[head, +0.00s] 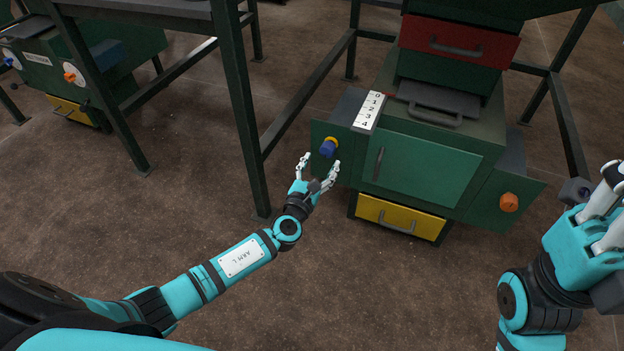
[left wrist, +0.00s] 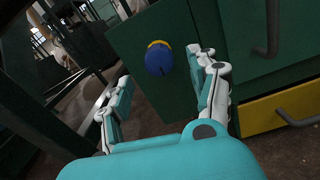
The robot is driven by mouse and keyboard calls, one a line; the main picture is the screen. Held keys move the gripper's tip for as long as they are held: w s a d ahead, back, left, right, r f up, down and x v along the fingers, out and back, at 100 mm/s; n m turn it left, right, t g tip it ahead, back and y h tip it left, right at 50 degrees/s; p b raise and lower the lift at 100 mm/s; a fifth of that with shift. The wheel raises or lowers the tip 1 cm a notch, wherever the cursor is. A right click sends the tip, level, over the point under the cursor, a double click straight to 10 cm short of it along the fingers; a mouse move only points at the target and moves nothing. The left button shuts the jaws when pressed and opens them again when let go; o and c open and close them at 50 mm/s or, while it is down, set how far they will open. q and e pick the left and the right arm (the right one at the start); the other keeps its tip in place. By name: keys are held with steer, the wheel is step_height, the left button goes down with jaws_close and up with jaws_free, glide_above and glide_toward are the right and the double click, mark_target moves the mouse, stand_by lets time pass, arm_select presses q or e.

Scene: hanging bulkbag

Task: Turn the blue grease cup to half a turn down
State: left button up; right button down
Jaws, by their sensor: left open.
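The blue grease cup (head: 328,148) sits on a yellow collar on the green panel at the left side of the green cabinet. In the left wrist view the blue cup (left wrist: 159,59) shows ahead, in the upper middle, between the fingertips. My left gripper (head: 321,168) is open and empty just in front of and below the cup, with a finger on either side. It seems apart from the cup; exact contact cannot be told. My right gripper (head: 600,215) is at the right edge, partly cut off, away from the cabinet; its fingers are not clear.
A white scale strip (head: 369,111) numbered 0 to 4 lies above the cup. An orange knob (head: 509,202) is on the cabinet's right panel. A yellow drawer (head: 400,217) is below, a red drawer (head: 459,42) above. Dark frame legs (head: 240,110) stand left of the cup.

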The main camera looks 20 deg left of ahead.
arm_select(q)
steer(key=s, duration=0.6)
steer(key=shift+s, duration=0.35)
steer(key=shift+a, duration=0.1)
